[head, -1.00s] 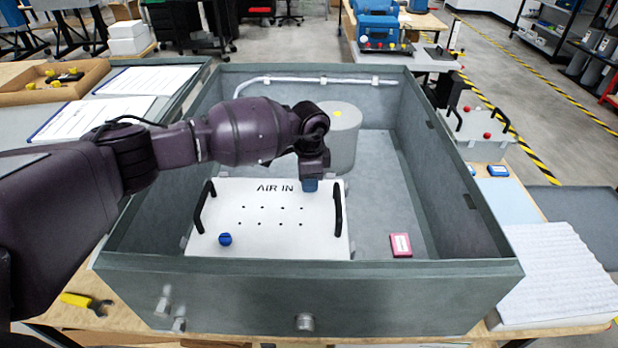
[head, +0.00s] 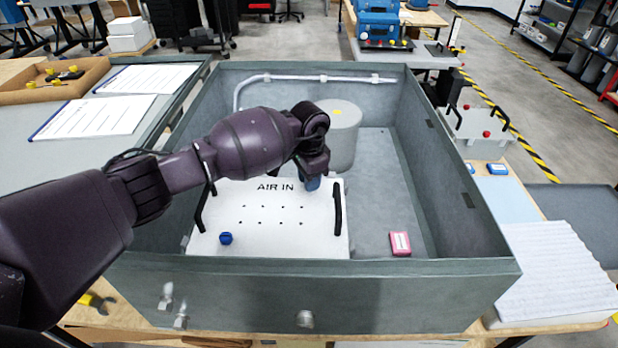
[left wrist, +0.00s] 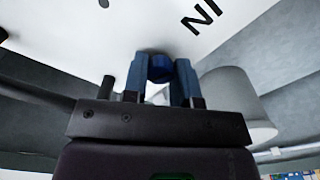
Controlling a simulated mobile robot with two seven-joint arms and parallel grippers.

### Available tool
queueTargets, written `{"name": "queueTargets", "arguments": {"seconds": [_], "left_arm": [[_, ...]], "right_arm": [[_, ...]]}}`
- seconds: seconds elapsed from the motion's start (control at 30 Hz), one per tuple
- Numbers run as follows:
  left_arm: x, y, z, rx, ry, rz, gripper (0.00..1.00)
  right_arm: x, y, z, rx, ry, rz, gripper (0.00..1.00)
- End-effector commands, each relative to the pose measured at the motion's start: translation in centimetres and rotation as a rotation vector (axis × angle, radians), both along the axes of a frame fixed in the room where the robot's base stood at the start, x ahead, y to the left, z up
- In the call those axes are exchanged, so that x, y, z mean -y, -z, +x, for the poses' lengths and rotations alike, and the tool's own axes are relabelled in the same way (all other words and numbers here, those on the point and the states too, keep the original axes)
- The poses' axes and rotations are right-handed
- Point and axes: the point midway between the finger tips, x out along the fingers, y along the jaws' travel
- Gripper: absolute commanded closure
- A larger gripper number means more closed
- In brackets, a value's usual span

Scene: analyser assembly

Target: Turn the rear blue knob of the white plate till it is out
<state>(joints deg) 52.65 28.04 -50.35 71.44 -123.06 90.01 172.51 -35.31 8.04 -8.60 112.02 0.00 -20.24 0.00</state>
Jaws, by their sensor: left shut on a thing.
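The white plate (head: 272,222), marked AIR IN, lies in the grey open box with a black handle at each side. My left gripper (head: 313,184) points down at the plate's rear right corner, beside the lettering. In the left wrist view its two blue fingers (left wrist: 161,78) stand on either side of the rear blue knob (left wrist: 161,68), shut on it. The knob is at the plate's face; whether its thread is still engaged cannot be told. In the head view the gripper hides this knob. The front blue knob (head: 226,238) sits at the plate's front left. My right gripper is not in view.
The grey box (head: 320,285) has high walls around the plate. A grey cylinder (head: 343,135) stands behind the plate, close to my left gripper. A pink block (head: 400,243) lies on the box floor at right. The floor right of the plate is mostly clear.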

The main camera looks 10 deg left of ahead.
Motion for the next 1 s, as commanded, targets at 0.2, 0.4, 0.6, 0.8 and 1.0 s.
{"name": "queueTargets", "arguments": {"seconds": [0.2,0.4,0.6,0.8,1.0], "left_arm": [[0.1,0.6,-0.4,-0.012,0.003,0.002,0.69],[0.0,0.5,-0.3,-0.008,0.001,0.002,0.47],[0.0,0.2,-0.1,-0.005,0.001,0.001,0.47],[0.0,-1.2,0.0,-0.002,0.001,0.0,0.47],[0.1,-4.7,0.0,-0.002,0.003,-0.002,0.47]], "right_arm": [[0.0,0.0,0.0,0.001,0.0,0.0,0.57],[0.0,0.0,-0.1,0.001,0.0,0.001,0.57],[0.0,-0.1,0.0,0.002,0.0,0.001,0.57],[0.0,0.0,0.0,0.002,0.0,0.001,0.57],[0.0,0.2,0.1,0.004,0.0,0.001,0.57]]}}
